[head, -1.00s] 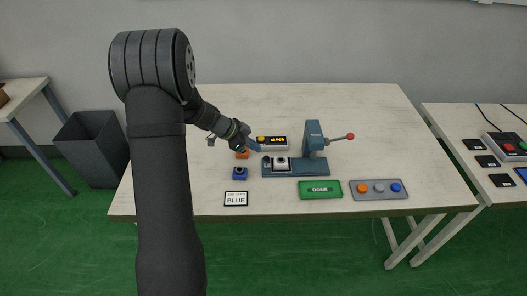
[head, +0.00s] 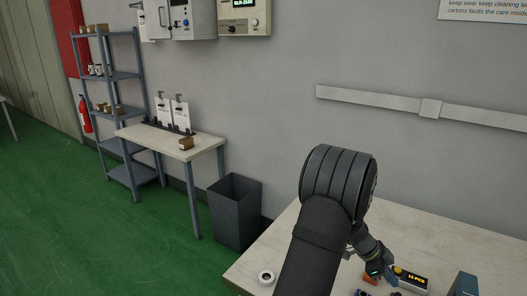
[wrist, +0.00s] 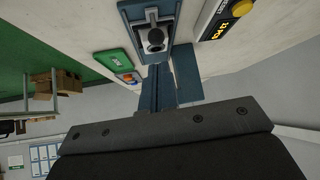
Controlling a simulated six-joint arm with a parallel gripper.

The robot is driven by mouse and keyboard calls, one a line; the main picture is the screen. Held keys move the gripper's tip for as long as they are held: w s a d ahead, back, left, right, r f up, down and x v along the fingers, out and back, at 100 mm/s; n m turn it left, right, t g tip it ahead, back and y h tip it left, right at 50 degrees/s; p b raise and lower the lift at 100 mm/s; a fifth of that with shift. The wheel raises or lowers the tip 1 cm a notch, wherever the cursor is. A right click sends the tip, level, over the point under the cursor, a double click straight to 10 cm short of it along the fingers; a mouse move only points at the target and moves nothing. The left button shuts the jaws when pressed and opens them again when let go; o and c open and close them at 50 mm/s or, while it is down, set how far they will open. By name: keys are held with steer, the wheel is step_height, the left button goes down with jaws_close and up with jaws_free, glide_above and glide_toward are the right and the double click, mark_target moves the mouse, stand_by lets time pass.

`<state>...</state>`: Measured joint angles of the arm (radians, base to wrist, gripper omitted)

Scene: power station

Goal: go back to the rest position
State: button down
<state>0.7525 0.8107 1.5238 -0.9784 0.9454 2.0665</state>
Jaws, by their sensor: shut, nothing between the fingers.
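My gripper (head: 393,281) is low in the head view, over the pale workbench (head: 300,222), beside the counter box (head: 412,279) with its lit display. In the wrist view my gripper's blue-grey fingers (wrist: 172,78) are shut with nothing between them. Past them is the blue press base (wrist: 128,12) with a pale fixture (wrist: 140,20) holding a dark round part (wrist: 155,38). I cannot tell the exact gap between fingers and press. The orange block (head: 370,279) is partly hidden by my arm, and the press (head: 465,285) is cut off by the frame edge.
A dark bin (head: 235,212) stands on the floor left of the workbench. Beyond are a small table (head: 195,148), a shelf rack (head: 118,75) and wall boxes (head: 243,15). A white ring (head: 266,276) lies near the workbench's left edge.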

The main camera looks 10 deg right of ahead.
mark_target(399, 295)
steer(key=x, duration=0.5)
steer(key=shift+s+f, duration=0.2)
steer(key=s+d, duration=0.2)
steer(key=d, duration=0.1)
steer(key=s+d, duration=0.6)
steer(key=shift+s+f, duration=0.2)
steer(key=shift+f, duration=0.1)
steer(key=w+a, duration=0.7)
steer(key=shift+r, duration=0.3)
steer(key=c, duration=1.3)
jaws_free()
steer(key=w+a+r+m+t+y, duration=0.1)
steer(key=w+a+r+m+y, duration=0.15)
steer(key=r, duration=0.35)
steer(key=w+a+r+m+t+y, duration=0.1)
steer(key=a+r+m, duration=0.1)
steer(key=a+r, duration=0.3)
steer(key=shift+h, duration=0.25)
steer(key=x, duration=0.5)
steer(key=d+x, duration=0.1)
steer(key=x, duration=1)
steer(key=shift+w+d+r, duration=0.15)
steer(key=shift+d, duration=0.25)
